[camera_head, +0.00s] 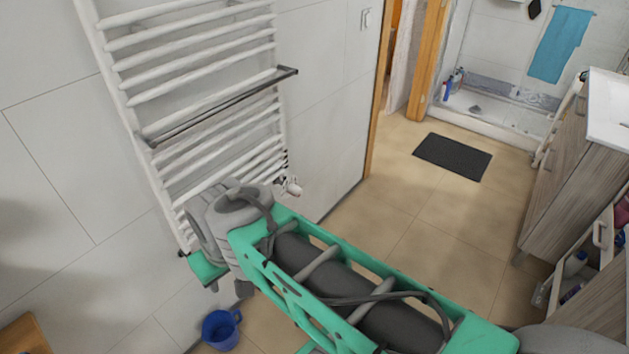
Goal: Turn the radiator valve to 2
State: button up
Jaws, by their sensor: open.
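A white towel radiator (200,85) is fixed to the tiled wall at the left. A small white and metallic fitting (291,185), which looks like the radiator valve, sits at its lower right corner. Its dial and numbers are too small to read. My green and grey arm reaches in from the lower right and bends in front of the radiator's lower end, left of the fitting. The arm appears apart from the fitting. I cannot make out my gripper's fingers; they seem hidden behind or below the arm.
A grey towel bar (222,104) juts out from the radiator. A blue mug-shaped container (221,329) stands on the floor below. A wooden piece (24,335) is at the lower left. A wood-look cabinet (560,160) lines the right. The floor around the dark mat (453,156) is clear.

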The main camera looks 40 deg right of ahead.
aim_at(293, 190)
jog(key=z, duration=2.95)
jog(key=i, duration=1.25)
jog(key=u, duration=3.8)
